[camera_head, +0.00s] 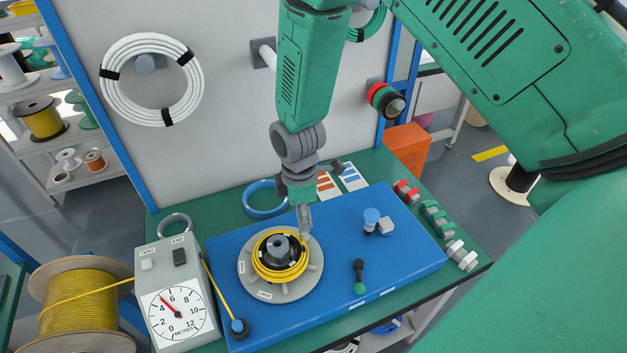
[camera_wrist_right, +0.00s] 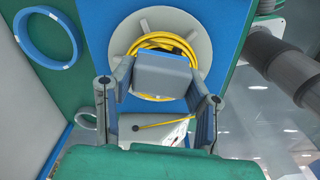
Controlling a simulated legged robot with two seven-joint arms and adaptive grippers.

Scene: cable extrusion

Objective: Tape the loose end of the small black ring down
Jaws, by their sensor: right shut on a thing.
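My right gripper (camera_head: 305,225) points down at the right edge of the round grey winding plate (camera_head: 252,284). A coil of yellow cable (camera_head: 263,272) lies on this plate around a dark central hub (camera_head: 280,248). In the right wrist view, my right gripper (camera_wrist_right: 160,85) is shut on a blue-grey block (camera_wrist_right: 162,77), which hides the hub and part of the yellow coil (camera_wrist_right: 172,42). I cannot tell exactly what the block is. I cannot pick out a small black ring or its loose end. My left gripper is not in view.
A metre gauge (camera_head: 178,310) and yellow cable spool (camera_head: 80,300) stand left. A blue ring (camera_head: 264,212) lies behind.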

